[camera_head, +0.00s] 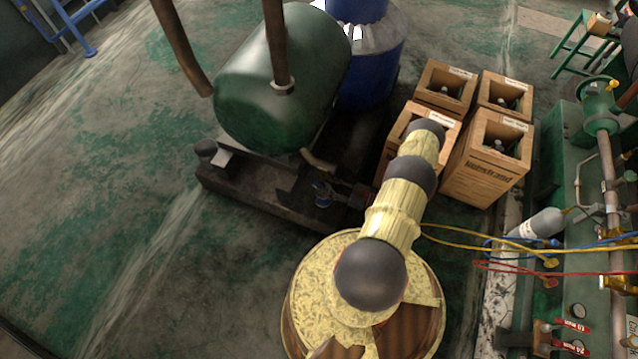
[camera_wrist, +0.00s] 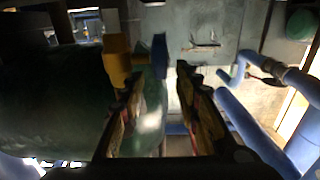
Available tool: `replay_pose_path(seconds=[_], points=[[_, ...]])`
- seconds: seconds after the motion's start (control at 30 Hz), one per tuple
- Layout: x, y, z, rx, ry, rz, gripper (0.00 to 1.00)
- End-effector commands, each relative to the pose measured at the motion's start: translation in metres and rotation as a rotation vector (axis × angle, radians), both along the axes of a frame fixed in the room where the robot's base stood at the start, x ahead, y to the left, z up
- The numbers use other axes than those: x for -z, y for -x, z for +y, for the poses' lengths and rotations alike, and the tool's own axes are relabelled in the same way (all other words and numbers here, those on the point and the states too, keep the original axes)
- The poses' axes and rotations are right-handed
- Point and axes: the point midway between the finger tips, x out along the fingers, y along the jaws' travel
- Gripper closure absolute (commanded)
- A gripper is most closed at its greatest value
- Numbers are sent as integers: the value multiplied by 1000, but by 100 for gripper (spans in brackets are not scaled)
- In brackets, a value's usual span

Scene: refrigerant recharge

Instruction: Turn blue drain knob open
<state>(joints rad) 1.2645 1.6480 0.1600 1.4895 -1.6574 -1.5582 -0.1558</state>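A small blue knob (camera_head: 322,194) shows in the head view low beside the green tank (camera_head: 275,85), at the edge of its dark base. In the wrist view a blue upright piece (camera_wrist: 160,56), likely the knob seen edge-on, stands beside a yellow-orange fitting (camera_wrist: 117,62). My gripper (camera_wrist: 159,74) is open, its two dark fingers apart. The blue piece appears in line with the gap between the fingertips; I cannot tell whether they touch it. In the head view my arm mostly hides the gripper.
Wooden crates (camera_head: 490,155) with bottles stand right of the tank, close to my arm. A blue drum (camera_head: 370,60) stands behind. Yellow and red hoses, a grey cylinder (camera_head: 541,224) and green pipework (camera_head: 600,110) are at the right. The floor at left is clear.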

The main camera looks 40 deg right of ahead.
Motion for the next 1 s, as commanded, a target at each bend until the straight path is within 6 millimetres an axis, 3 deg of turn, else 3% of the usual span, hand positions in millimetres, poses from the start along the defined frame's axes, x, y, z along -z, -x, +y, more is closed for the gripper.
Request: replay_pose_path(seconds=[0.2,0.57,1.0], points=[[1,-22,10,-1,0,0,67],[0,-28,12,2,0,1,67],[0,-28,11,1,0,1,91]])
